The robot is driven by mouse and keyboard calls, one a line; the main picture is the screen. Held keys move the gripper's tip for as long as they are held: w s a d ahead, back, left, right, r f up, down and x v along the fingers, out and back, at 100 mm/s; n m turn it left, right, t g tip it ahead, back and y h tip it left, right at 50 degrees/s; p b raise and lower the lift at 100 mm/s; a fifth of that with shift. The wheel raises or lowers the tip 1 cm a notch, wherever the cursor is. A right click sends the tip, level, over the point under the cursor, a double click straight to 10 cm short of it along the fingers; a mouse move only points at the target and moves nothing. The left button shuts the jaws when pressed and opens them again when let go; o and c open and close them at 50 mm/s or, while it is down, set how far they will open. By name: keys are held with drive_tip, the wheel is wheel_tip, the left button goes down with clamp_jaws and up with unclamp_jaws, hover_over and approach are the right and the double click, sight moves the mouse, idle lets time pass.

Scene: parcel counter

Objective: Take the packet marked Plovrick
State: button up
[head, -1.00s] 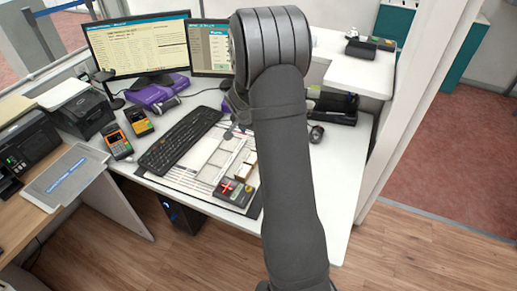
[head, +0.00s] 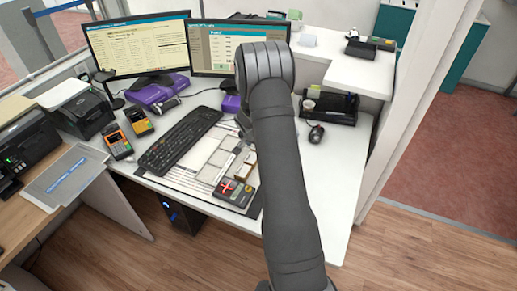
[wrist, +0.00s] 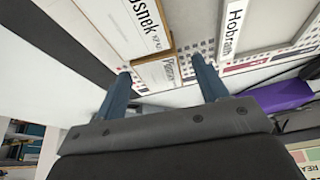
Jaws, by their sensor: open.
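No label that I can read in either view says Plovrick. In the wrist view my gripper (wrist: 161,67) is open, with its two blue fingers apart. A small white packet with a brown edge (wrist: 156,74) lies between and beyond the fingertips, and its printed name is too small to read surely. A larger white packet ending in "osnek" (wrist: 125,25) lies beside it at the upper left. A packet reading "Hobrain" or similar (wrist: 255,25) lies at the upper right. In the head view my arm hides most of the gripper and part of the packets.
In the head view the packets lie on a desk mat (head: 185,178) beside a keyboard (head: 180,140). A dark device with a red cross (head: 232,190) sits on the mat's front. Monitors (head: 138,45) stand behind, and a mouse (head: 316,134) lies right. The desk's front right is clear.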

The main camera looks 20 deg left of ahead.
drive_tip(key=shift+w+f, duration=0.15)
drive_tip(key=shift+f, duration=0.1)
drive_tip(key=shift+c, duration=0.5)
drive_tip(key=c, duration=1)
drive_tip(key=shift+r, duration=0.2)
